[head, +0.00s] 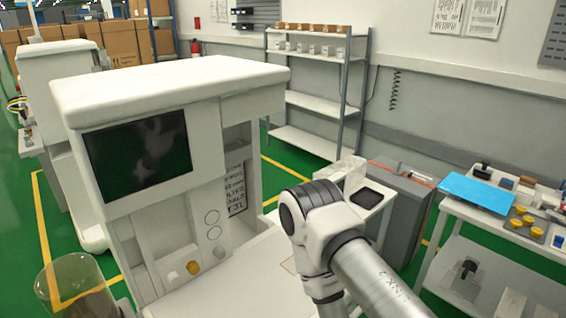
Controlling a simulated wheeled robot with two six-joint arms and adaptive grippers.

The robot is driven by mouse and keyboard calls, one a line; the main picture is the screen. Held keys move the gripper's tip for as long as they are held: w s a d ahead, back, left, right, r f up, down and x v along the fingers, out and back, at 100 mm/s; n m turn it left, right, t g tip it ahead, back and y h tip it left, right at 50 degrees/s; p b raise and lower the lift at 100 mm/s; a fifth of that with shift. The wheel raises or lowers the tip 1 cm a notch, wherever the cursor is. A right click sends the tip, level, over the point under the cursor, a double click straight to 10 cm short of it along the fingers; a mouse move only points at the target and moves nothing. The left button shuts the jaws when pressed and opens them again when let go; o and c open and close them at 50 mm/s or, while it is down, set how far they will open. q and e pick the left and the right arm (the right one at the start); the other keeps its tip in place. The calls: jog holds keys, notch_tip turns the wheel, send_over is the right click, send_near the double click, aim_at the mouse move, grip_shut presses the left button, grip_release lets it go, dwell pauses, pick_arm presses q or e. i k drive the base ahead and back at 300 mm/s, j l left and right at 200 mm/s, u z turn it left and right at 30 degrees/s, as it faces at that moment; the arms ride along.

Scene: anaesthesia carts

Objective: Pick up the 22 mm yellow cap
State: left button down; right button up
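Several yellow caps (525,221) sit together in a grey tray (512,230) on the white cart at the right. Their sizes cannot be told from here, so I cannot say which is 22 mm. A single round yellow fitting (193,267) is on the lower front of the white anaesthesia machine (170,90); I cannot tell whether it is a cap or a knob. My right arm comes in from the bottom right and bends down in front of the machine. Its gripper is below the picture edge. My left arm and gripper are not in view.
The right cart's top (458,210) also holds a blue panel (477,190) and small dark items. A grey cabinet (400,200) stands beside it. A clear cylinder (78,285) is at the bottom left. Shelves (310,100) stand at the back wall. Green floor shows between.

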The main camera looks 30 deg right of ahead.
aim_at(520, 211)
jog(key=k+l+z, duration=0.1)
jog(key=z, duration=1.25)
jog(key=j+z, duration=0.15)
jog(key=z, duration=0.9)
